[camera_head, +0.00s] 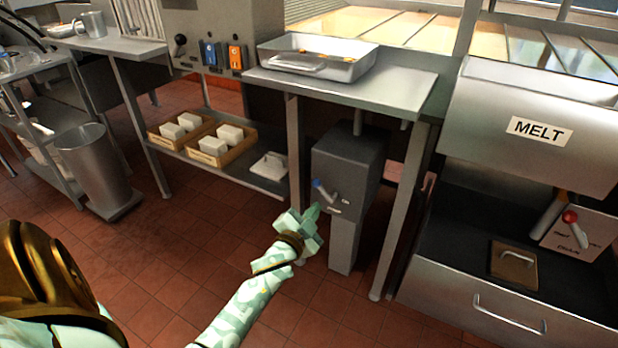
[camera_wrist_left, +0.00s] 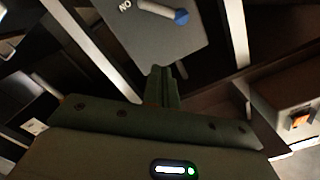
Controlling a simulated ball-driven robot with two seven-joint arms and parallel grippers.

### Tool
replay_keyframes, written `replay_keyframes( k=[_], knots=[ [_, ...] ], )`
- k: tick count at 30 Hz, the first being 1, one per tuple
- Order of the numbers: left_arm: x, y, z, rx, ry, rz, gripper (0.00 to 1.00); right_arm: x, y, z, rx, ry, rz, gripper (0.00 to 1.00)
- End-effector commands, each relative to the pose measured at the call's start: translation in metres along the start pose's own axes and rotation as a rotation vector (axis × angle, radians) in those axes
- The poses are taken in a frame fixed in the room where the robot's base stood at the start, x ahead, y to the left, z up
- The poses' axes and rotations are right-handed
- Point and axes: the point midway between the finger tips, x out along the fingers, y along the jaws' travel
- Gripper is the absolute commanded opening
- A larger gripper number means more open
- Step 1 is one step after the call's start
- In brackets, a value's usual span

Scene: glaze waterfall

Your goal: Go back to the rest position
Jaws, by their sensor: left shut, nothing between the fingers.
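My left gripper (camera_head: 312,214) is shut and empty, held out over the floor in front of a grey switch box (camera_head: 345,165) under the steel table. Its closed fingers (camera_wrist_left: 163,88) show in the left wrist view, pointing toward the box. The box carries a lever with a blue tip (camera_head: 323,190), which also shows in the left wrist view (camera_wrist_left: 181,17). The fingers look apart from the lever. My right gripper is not in view.
A steel table (camera_head: 400,92) with a metal tray (camera_head: 345,68) stands above the box. A machine labelled MELT (camera_head: 540,131) is at the right. Wooden trays of white blocks (camera_head: 210,160) sit on a low shelf. The tiled floor (camera_head: 150,270) is clear.

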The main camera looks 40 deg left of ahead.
Motion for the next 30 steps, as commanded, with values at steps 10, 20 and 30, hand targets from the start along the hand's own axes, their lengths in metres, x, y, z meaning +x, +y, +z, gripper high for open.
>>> replay_keyframes(
  k=[10, 20, 30],
  knots=[
    [0.0, -0.001, 0.001, 0.0, 0.0, 0.001, 0.0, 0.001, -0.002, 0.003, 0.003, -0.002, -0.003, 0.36],
    [0.0, -0.001, 0.001, -0.001, 0.0, 0.001, 0.0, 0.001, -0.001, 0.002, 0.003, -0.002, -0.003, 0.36],
    [-0.058, 0.105, 0.105, -0.063, -0.375, 0.257, 0.0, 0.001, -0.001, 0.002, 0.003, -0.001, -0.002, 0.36]
  ],
)
